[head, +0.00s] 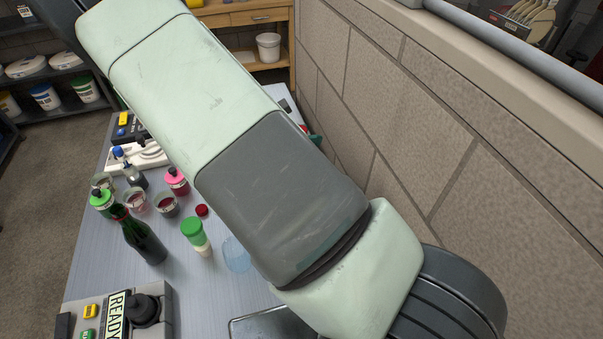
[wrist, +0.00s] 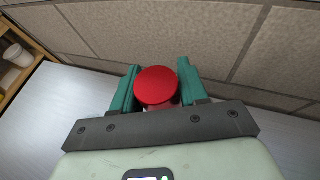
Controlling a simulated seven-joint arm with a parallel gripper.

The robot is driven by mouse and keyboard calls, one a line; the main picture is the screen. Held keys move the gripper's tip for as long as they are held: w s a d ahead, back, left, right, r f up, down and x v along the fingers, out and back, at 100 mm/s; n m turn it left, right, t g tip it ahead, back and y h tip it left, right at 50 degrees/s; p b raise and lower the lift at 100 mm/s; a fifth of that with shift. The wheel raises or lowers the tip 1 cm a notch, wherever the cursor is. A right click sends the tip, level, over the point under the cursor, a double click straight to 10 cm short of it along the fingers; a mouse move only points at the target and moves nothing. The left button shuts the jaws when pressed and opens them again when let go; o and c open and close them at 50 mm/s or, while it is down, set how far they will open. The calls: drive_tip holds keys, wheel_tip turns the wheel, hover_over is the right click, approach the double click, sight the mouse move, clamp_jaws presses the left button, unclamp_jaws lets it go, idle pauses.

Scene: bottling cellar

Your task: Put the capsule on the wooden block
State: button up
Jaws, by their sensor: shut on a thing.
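My gripper (wrist: 158,70) has its two teal fingers shut on a red, round-topped thing, which looks like the capsule (wrist: 156,87), in the wrist view. Its flat red end faces the camera, and its lower part is hidden by the gripper body. In the head view my arm covers most of the gripper; only a small teal and red bit (head: 308,131) shows past the arm near the wall. I see no wooden block in either view; the arm hides much of the table.
A dark bottle (head: 143,239) stands on the grey table (head: 95,262) among small jars, a green-capped container (head: 195,234) and a small red cap (head: 202,210). A control box (head: 120,315) is at the front left. A block wall (head: 400,110) runs along the right.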

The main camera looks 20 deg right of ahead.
drive_tip(key=f, duration=0.5)
drive_tip(key=shift+s+d, duration=0.15)
drive_tip(key=shift+s, duration=0.15)
drive_tip(key=shift+f, duration=2.35)
drive_tip(key=shift+f, duration=0.15)
drive_tip(key=o, duration=0.6)
